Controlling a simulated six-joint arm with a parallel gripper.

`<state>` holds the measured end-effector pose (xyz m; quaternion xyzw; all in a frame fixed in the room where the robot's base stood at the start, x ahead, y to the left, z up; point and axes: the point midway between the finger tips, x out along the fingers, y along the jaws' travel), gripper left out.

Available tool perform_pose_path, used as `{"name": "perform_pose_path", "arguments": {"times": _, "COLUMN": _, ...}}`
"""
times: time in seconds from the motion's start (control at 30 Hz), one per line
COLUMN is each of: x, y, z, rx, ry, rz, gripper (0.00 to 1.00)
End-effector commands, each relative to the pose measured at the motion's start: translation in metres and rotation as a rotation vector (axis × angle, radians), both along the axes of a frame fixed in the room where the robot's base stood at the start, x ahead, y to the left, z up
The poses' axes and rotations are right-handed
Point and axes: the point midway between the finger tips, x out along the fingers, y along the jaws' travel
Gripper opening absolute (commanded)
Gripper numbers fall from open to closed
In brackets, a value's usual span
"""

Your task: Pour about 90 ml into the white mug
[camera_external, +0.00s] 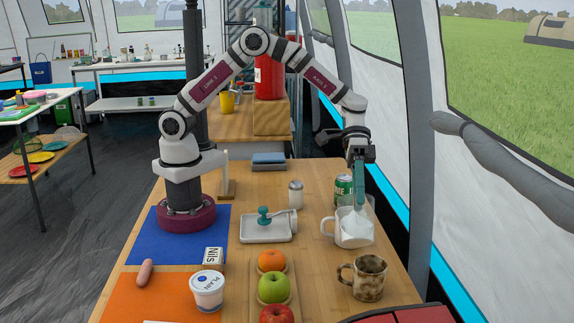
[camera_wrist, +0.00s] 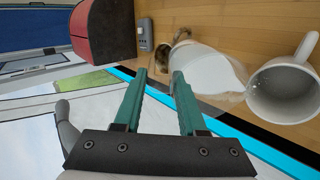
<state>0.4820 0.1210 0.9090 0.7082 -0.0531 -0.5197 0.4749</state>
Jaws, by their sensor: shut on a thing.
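The white mug (camera_external: 329,235) stands on the wooden table, its handle to the left in the external view. In the wrist view the mug (camera_wrist: 282,95) is at the right and I see into its opening. A clear jug (camera_external: 358,228) with white liquid overlaps it in the external view. My gripper (camera_external: 359,203) reaches down to the jug and is shut on it; the exact contact is partly hidden. In the wrist view the jug (camera_wrist: 212,68) is tilted beside the green fingers (camera_wrist: 160,85), with its white contents towards the mug. I cannot tell whether liquid is flowing.
A green can (camera_external: 343,187) stands close behind the mug and jug. A mottled mug (camera_external: 369,279) is in front of them. A salt shaker (camera_external: 295,194) and a white tray (camera_external: 265,232) are to the left. Fruit (camera_external: 273,288) stands in front, left of the mottled mug.

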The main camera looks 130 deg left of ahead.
Motion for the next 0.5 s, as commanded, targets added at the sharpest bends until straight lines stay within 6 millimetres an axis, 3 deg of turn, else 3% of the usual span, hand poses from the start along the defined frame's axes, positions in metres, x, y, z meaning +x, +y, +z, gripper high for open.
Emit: {"name": "perform_pose_path", "arguments": {"times": 0.5, "x": -0.0047, "y": 0.0057, "z": 0.0067, "rx": -0.076, "ry": -0.06, "rz": -0.001, "gripper": 0.0}}
